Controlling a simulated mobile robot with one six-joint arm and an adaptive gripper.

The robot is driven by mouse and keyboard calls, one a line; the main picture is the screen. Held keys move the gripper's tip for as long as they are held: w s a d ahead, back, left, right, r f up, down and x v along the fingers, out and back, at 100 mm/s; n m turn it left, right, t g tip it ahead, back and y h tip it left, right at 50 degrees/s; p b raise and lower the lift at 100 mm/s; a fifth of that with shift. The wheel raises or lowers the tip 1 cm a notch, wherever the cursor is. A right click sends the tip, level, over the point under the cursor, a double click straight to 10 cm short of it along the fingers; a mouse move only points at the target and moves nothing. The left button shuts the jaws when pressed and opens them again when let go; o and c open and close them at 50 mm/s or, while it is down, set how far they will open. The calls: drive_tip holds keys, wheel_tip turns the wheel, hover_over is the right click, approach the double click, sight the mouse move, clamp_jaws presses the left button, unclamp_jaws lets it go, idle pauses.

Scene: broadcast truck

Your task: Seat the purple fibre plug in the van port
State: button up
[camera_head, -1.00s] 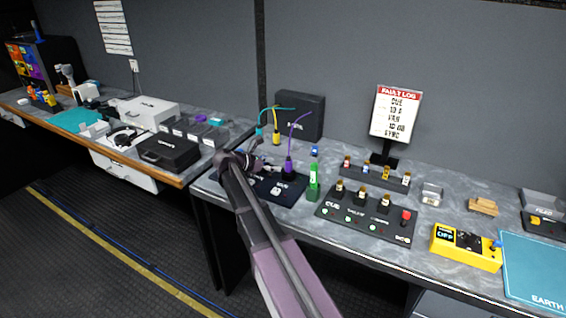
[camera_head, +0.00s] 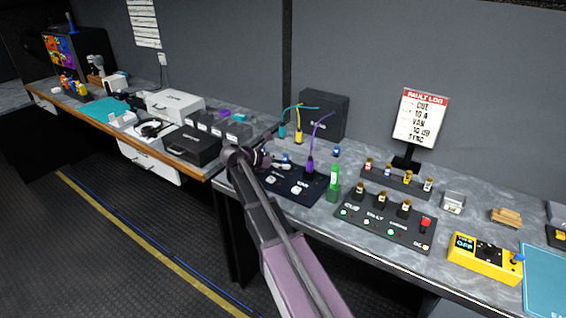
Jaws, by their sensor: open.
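The purple fibre plug (camera_head: 310,164) stands upright at the right side of a dark navy port panel (camera_head: 318,190), with a purple cable arching up from it. Whether it is seated in a port is too small to tell. The panel carries pale port blocks, one at the left (camera_head: 270,188) and one at the right (camera_head: 297,190); their lettering is too small to read surely. My gripper (camera_head: 279,162) is open, low over the panel's back left, to the left of the purple plug and apart from it. My wrist hides part of the panel's left side.
A teal plug (camera_head: 282,131) and a yellow plug (camera_head: 298,136) stand behind, by a dark box (camera_head: 326,116). A green upright tool (camera_head: 333,181) stands close right of the panel. A black switch panel (camera_head: 385,228) and a yellow meter (camera_head: 484,258) lie further right.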

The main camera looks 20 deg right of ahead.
drive_tip(key=shift+s, duration=0.1)
drive_tip(key=shift+s+f, duration=0.25)
drive_tip(key=s+a+f+m+y, duration=0.1)
drive_tip(key=s+f+m+y, duration=0.1)
drive_tip(key=s+m, duration=0.1)
drive_tip(key=s+a+f+m+y, duration=0.1)
drive_tip(key=s+f+m+y, duration=0.1)
drive_tip(key=s, duration=0.3)
drive_tip(key=s+a+f+m+y, duration=0.1)
drive_tip(key=s+f+m+y, duration=0.1)
drive_tip(key=s+f+m, duration=0.1)
drive_tip(key=shift+s+f+m+g, duration=0.25)
drive_tip(key=shift+s+m+g, duration=0.05)
drive_tip(key=shift+s, duration=0.25)
drive_tip(key=s+a+f+m+y, duration=0.3)
drive_tip(key=s+a+m+y, duration=0.4)
drive_tip(key=s+m, duration=0.3)
drive_tip(key=shift+s+a+f+y, duration=0.3)
drive_tip(key=shift+s+a, duration=0.45)
drive_tip(key=shift+s, duration=0.5)
wheel_tip(320, 180, up, 5)
drive_tip(key=p, duration=0.5)
drive_tip(key=shift+r, duration=0.15)
